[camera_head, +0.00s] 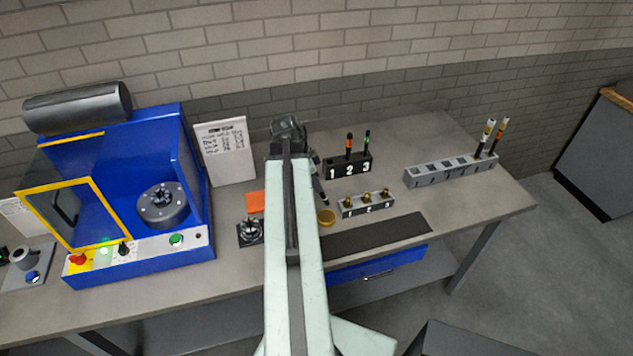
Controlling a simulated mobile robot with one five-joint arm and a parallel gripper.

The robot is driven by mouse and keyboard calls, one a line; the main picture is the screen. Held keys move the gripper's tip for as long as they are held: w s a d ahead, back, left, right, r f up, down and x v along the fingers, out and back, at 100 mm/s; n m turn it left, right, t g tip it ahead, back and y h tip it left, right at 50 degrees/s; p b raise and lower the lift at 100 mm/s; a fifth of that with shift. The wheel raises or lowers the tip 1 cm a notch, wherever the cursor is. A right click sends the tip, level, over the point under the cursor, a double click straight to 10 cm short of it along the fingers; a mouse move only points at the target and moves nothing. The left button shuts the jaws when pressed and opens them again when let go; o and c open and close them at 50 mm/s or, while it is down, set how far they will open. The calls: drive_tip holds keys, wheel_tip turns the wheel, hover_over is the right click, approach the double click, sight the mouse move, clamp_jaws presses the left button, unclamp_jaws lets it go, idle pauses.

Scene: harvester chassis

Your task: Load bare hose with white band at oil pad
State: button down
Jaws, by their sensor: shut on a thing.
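My arm reaches out over the bench, and my gripper (317,183) points down at its far end, partly hidden behind the arm. It is shut on a slim dark hose (322,199), of which only a short lower piece shows. Its band colour is too small to tell. The hose end is just above and beside the round amber oil pad (326,217), apparently apart from it. The blue machine (190,165) stands at left with its yellow-framed door (65,213) swung open and a dark round head (163,206) inside.
A black block (347,169) marked 1 2 3 holds upright hoses with orange and green bands. A grey block (367,207) holds brass fittings. A long grey rack (450,171) holds two banded hoses at its right end. A dark mat (378,238) lies at the front.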

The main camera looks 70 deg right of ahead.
drive_tip(key=shift+f+b, duration=2.55)
drive_tip(key=shift+f, duration=0.25)
drive_tip(key=shift+f+b, duration=0.55)
drive_tip(key=shift+f, duration=0.05)
drive_tip(key=shift+r, duration=0.1)
wheel_tip(320, 180, up, 7)
drive_tip(key=p, duration=0.7)
